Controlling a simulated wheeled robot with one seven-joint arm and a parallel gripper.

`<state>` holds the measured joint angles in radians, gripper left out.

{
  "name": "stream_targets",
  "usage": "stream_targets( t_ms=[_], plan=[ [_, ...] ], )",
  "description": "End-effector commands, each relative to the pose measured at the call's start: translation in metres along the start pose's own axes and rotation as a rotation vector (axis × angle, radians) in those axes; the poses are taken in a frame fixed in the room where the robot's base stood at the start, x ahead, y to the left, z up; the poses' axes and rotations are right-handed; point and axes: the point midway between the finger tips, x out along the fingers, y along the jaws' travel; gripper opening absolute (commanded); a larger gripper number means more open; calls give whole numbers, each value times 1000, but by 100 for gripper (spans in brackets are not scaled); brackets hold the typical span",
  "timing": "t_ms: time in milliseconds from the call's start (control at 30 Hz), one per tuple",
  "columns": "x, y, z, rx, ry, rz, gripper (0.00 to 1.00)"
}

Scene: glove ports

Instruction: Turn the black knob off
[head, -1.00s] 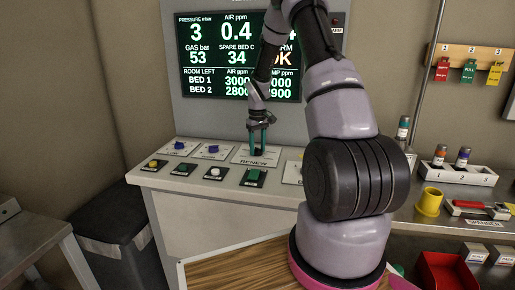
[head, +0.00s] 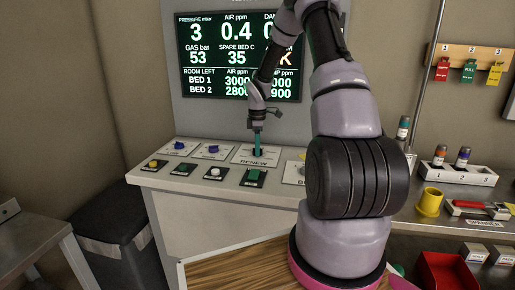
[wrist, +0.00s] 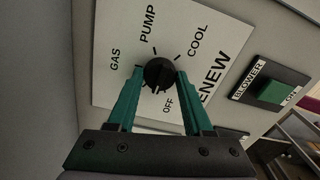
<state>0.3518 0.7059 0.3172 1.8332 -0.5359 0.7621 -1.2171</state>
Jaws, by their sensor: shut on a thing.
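The black knob (wrist: 158,74) sits on a white RENEW plate (wrist: 105,75) in the wrist view, with GAS, PUMP, COOL and OFF printed around it. OFF is at the lower side of the knob in this view. My gripper (wrist: 160,77) has its teal fingers on either side of the knob, shut on it. I cannot clearly tell which label the knob points to. In the head view my gripper (head: 257,146) reaches down to the RENEW plate (head: 243,155) and hides the knob.
Blue knobs (head: 179,145) stand on plates to the left. The front row has a yellow button (head: 153,163), a white button (head: 215,171) and green switches, including the BLOWER switch (wrist: 272,92) near my gripper. A display (head: 225,55) rises behind.

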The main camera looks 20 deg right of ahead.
Motion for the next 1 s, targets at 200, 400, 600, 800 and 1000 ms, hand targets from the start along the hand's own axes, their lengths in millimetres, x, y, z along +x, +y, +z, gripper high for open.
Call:
stream_targets(
  t_ms=[200, 400, 600, 800, 1000],
  plan=[
    [0, 1, 1, -198, 0, 2, 0],
    [0, 1, 0, -363, 0, 2, 0],
    [0, 1, 0, -485, 0, 2, 0],
    [0, 1, 0, -559, -1, 2, 0],
    [0, 1, 0, -591, -1, 2, 0]
  ],
)
